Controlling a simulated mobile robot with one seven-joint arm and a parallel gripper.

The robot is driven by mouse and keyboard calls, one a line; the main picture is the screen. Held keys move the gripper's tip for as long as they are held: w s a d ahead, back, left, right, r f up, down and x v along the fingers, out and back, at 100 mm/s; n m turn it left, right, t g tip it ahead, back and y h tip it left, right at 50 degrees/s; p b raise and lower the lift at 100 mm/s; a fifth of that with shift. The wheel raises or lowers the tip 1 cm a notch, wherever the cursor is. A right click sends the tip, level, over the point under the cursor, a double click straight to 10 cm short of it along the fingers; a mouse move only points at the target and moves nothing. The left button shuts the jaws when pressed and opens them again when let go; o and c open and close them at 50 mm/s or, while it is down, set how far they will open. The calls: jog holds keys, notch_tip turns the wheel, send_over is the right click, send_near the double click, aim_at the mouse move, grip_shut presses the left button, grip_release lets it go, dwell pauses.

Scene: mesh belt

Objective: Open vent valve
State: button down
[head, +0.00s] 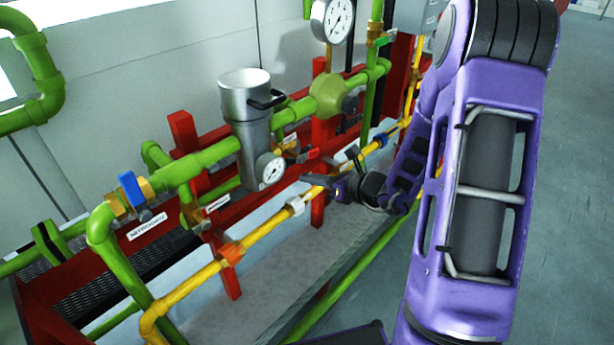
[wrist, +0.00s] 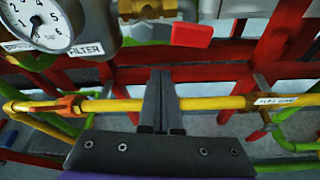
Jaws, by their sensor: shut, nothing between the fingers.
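In the wrist view a valve with a red lever handle (wrist: 190,34) and a brass body (wrist: 148,9) sits just above and beyond my gripper (wrist: 161,75). No label I can read names it as the vent valve. My gripper's two dark fingers are together and empty. They cross in front of the yellow pipe (wrist: 208,103), and the red handle stands apart from their tips, up and to the right. In the head view my gripper (head: 322,181) is beside the yellow pipe (head: 262,231), below the filter; the valve there is partly hidden.
A grey filter canister (head: 246,110) with a gauge (head: 270,169) stands close above left of my gripper. Red frame posts (head: 319,212) and green pipes crowd the area. Open floor (head: 580,150) lies right.

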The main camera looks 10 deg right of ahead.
jog(key=p+v, duration=0.1)
jog(key=v, duration=0.9)
jog(key=shift+f+p, duration=0.15)
jog(key=shift+p, duration=0.25)
